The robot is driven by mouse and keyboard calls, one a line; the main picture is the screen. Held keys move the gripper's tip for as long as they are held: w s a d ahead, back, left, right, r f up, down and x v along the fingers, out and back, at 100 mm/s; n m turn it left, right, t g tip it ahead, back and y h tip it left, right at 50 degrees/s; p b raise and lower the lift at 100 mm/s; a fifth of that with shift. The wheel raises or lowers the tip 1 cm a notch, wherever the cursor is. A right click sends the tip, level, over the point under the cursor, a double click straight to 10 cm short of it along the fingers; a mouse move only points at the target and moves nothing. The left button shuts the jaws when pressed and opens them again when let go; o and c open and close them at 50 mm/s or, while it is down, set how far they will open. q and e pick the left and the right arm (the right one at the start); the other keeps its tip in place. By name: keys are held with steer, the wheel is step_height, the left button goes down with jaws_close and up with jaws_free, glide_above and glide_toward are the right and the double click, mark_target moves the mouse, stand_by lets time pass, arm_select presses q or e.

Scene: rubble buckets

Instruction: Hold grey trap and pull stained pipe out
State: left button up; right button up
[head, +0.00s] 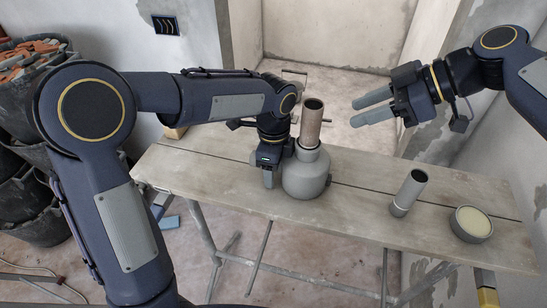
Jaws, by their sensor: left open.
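The grey trap (308,181) stands upright on the wooden bench. The stained pipe (310,125), brownish and open at the top, stands upright in the trap's neck. My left gripper (270,178) points down at the left side of the trap, with its jaws open. One finger shows beside the trap; the other is hidden, and I cannot tell whether the fingers touch the trap. My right gripper (372,106) is raised to the right of the pipe, fingers apart and pointing left, empty and clear of the pipe.
A short grey pipe (408,193) stands on the bench (225,170) right of the trap. A round tin (471,224) with pale contents is near the right end. Rubble buckets (35,205) are stacked at the left. The bench between trap and short pipe is clear.

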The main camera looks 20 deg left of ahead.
arm_select(q)
steer(key=shift+f, duration=0.1)
steer(key=c, duration=1.1)
steer(key=o, duration=0.4)
steer(key=c, duration=0.3)
steer(key=shift+c, duration=0.2)
